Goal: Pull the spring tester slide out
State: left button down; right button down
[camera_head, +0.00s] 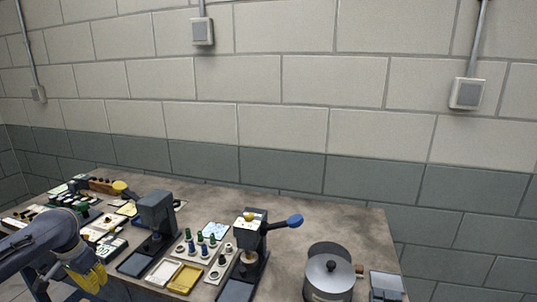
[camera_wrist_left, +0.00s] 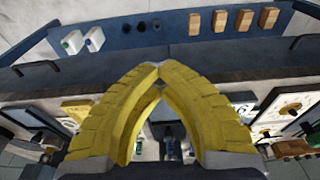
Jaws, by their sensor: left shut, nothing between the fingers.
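My left gripper (camera_head: 90,279) has yellow fingers and hangs at the front left edge of the bench, left of the dark upright device (camera_head: 157,214) and apart from it. In the left wrist view its fingertips (camera_wrist_left: 160,70) meet, with nothing between them. I cannot tell for sure which device is the spring tester. The dark upright device has a flat dark base, and a press with a blue handle (camera_head: 290,221) stands right of it. No slide can be picked out clearly. My right gripper is not in view.
A metal pot (camera_head: 328,278) and a small grey device (camera_head: 386,284) stand at the right. Cream (camera_head: 163,270) and yellow (camera_head: 186,279) trays lie between the two upright devices. Small items crowd the left end. Wooden blocks (camera_wrist_left: 243,19) show beyond a dark handled bar (camera_wrist_left: 240,66) in the wrist view.

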pick_arm(q)
jog(key=shift+s+a, duration=0.1)
jog(key=shift+s, duration=0.05)
jog(key=shift+s+a, duration=0.25)
jog(key=shift+s, duration=0.65)
jog(key=shift+s+a, duration=0.2)
jog(key=shift+s, duration=0.7)
jog(key=shift+s, duration=0.15)
jog(key=shift+s+a, duration=0.25)
jog(key=shift+s, duration=0.65)
jog(key=shift+s+a, duration=0.2)
jog(key=shift+s, duration=0.65)
jog(key=shift+s, duration=0.1)
jog(key=shift+s+a, duration=0.25)
jog(key=shift+s, duration=0.7)
jog(key=shift+s+a, duration=0.25)
jog(key=shift+s, duration=0.65)
jog(key=shift+s, duration=0.1)
jog(key=shift+s+a, duration=0.25)
jog(key=shift+s, duration=0.7)
jog(key=shift+s+a, duration=0.25)
jog(key=shift+s, duration=0.65)
jog(key=shift+s, duration=0.1)
